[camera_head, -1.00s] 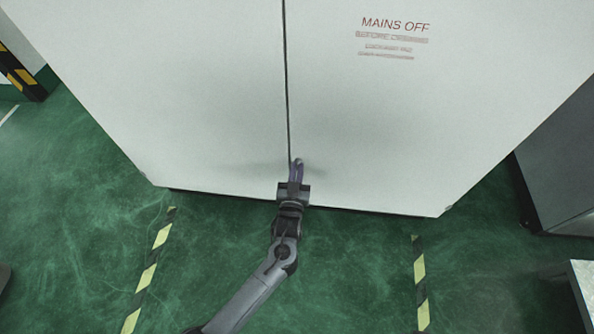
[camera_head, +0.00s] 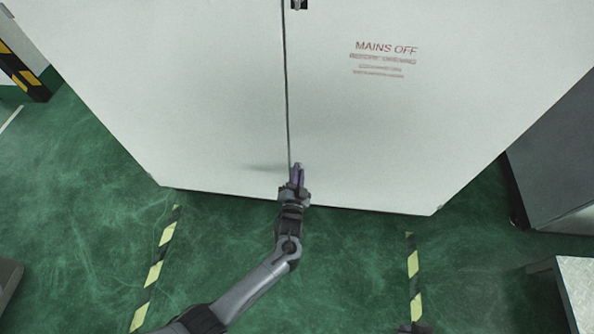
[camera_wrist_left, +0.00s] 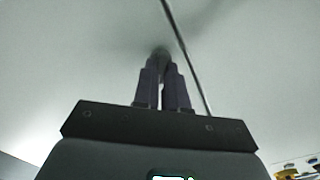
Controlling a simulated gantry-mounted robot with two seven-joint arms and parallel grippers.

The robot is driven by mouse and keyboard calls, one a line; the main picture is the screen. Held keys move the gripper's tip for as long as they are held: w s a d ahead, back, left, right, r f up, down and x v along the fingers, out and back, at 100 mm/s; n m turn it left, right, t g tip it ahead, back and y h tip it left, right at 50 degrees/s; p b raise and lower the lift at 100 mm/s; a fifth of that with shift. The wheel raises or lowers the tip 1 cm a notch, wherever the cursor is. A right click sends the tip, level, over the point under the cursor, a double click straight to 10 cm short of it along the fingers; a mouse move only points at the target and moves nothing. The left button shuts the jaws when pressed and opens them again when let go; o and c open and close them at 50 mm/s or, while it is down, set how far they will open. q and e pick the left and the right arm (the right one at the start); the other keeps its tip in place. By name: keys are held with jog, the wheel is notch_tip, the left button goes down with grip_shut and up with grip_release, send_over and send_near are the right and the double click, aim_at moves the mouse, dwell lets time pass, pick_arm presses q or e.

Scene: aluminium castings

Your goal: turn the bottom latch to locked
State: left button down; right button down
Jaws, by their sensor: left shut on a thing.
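My left gripper (camera_head: 298,168) is at the lower part of the pale cabinet's door seam, its purple-grey fingers pointing at the door. In the left wrist view the two fingers (camera_wrist_left: 162,68) are close together, with a small dark part, the bottom latch (camera_wrist_left: 161,51), at their tips beside the seam. The gripper is shut on it. The fingers hide most of the latch, so I cannot tell its angle. My right gripper is not clearly seen; only a dark part shows at the bottom edge of the head view.
The cabinet doors (camera_head: 200,100) fill the middle, with a dark fitting (camera_head: 298,4) on the seam at the top edge and red "MAINS OFF" lettering on the right door. Striped tape (camera_head: 155,270) marks the green floor (camera_head: 80,210). A grey unit (camera_head: 555,160) stands at the right.

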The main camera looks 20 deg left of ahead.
pick_arm(q)
jog(key=shift+m+p, duration=0.8)
jog(key=shift+m, duration=1.5)
jog(key=c, duration=1.2)
grip_release()
jog(key=shift+d, duration=0.1)
